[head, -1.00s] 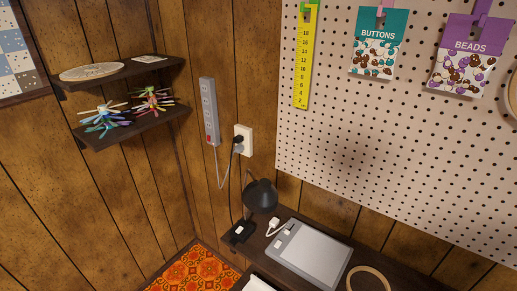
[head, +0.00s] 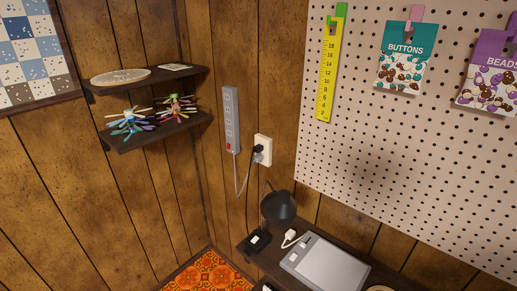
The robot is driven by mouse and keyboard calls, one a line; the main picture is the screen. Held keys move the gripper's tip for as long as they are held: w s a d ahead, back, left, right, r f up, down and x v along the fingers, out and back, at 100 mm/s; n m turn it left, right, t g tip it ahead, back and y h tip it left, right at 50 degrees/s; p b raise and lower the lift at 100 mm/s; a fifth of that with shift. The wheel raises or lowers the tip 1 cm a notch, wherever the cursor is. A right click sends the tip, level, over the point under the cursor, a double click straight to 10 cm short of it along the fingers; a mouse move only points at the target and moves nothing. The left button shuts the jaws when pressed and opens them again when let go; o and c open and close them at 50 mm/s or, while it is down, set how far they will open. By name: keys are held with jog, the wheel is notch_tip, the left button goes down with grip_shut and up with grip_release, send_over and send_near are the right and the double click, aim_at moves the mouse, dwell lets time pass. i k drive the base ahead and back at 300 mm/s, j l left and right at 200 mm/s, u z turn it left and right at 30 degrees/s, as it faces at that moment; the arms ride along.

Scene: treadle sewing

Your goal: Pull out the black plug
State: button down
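The black plug (head: 258,149) sits in the cream wall outlet (head: 265,154) on the wood-panelled wall, right of the corner. A dark cord hangs from it down toward the black lamp (head: 279,206) on the dark shelf below. My gripper is not in the head view.
A grey power strip (head: 231,120) with a pale cord hangs just left of the outlet. A white plug (head: 290,236) and a grey flat device (head: 325,262) lie on the low shelf (head: 258,257). Two dark shelves (head: 160,131) hold small items at left. A pegboard (head: 360,140) fills the right.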

aim_at(257, 148)
jog(key=i+j+u, duration=0.65)
jog(key=i, duration=0.2)
jog(key=i+j+u, duration=0.35)
jog(key=i+l, duration=0.1)
